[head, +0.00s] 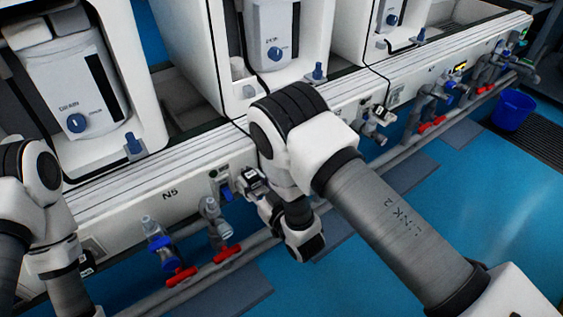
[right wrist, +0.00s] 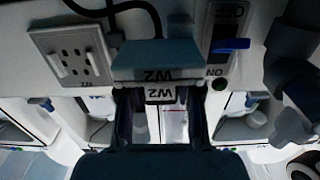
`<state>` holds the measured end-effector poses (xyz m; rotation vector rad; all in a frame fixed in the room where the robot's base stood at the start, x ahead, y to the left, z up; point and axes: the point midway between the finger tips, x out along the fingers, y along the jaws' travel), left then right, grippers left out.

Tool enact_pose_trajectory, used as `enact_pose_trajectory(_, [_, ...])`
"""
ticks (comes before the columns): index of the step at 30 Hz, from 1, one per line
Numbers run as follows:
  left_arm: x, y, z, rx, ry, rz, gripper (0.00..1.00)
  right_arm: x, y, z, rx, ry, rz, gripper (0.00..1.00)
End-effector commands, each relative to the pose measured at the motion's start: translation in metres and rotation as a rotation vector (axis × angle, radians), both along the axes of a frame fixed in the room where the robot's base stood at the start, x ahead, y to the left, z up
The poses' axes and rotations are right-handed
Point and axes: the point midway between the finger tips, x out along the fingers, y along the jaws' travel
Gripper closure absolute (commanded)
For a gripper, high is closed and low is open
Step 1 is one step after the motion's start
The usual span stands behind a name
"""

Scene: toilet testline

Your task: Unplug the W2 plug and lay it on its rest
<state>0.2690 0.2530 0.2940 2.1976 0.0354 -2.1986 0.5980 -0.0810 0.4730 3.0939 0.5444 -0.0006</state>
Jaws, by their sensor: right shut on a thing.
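The W2 plug (right wrist: 160,93), with a white W2 label, is between the two dark fingers of my right gripper (right wrist: 160,112), which is shut on it. A dark grey block marked W2 (right wrist: 157,62) is right beside the plug against the panel; I cannot tell whether they touch. The grey socket plate (right wrist: 74,57) at left in the wrist view shows bare holes. In the head view my right gripper (head: 266,200) is low at the panel front, with the dark, white-labelled plug (head: 250,180) at its tip. The right arm hides the socket there.
A blue switch (right wrist: 231,44) is close to the gripper. Valves with red handles (head: 228,253) and a pipe run below the panel (head: 130,195). Black cables hang over the panel. A blue bucket (head: 512,110) stands far right. The blue floor in front is open.

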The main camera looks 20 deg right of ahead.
Motion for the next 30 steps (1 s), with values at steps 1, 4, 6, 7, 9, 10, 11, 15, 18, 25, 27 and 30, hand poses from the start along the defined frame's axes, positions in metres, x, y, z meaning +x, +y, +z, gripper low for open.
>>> enact_pose_trajectory(1, [0.0,0.0,0.0,0.0,0.0,0.0,0.3,0.0,0.0,0.0,0.0,0.0,0.0,1.0])
enact_pose_trajectory(4, [0.0,0.0,0.0,0.0,0.0,0.0,0.3,0.0,0.0,0.0,0.0,0.0,0.0,1.0])
enact_pose_trajectory(6, [0.0,0.0,0.0,0.0,0.0,0.0,0.3,0.0,0.0,0.0,0.0,0.0,0.0,0.55])
enact_pose_trajectory(7, [0.0,0.0,0.0,0.0,0.0,0.0,0.3,0.0,0.0,0.0,0.0,0.0,0.0,0.45])
enact_pose_trajectory(9, [0.0,0.0,0.0,0.0,0.0,0.0,0.3,0.0,0.0,0.0,0.0,0.0,0.0,0.36])
enact_pose_trajectory(10, [0.0,0.0,0.0,0.0,0.0,0.0,0.3,0.0,0.0,0.0,0.0,0.0,0.0,0.36])
enact_pose_trajectory(11, [0.0,0.0,0.0,0.0,0.0,0.0,0.3,0.0,0.0,0.0,0.0,0.0,0.0,0.36])
enact_pose_trajectory(15, [0.0,0.0,0.0,0.0,0.0,0.0,0.3,0.0,0.0,0.0,0.0,0.0,0.0,0.36])
enact_pose_trajectory(18, [0.0,0.0,0.0,0.0,0.0,0.0,0.3,-0.003,-0.001,0.0,0.0,0.001,0.0,0.36])
enact_pose_trajectory(25, [0.0,0.0,0.0,0.0,0.0,0.0,0.3,-0.04,-0.015,-0.001,-0.001,0.005,-0.002,0.36])
enact_pose_trajectory(27, [0.0,0.0,0.0,0.0,0.0,0.0,0.3,-0.053,-0.02,-0.001,0.0,0.004,-0.002,0.36])
enact_pose_trajectory(30, [0.0,0.0,0.0,0.0,0.0,0.0,0.3,-0.066,-0.024,-0.001,0.0,0.003,-0.002,0.36])
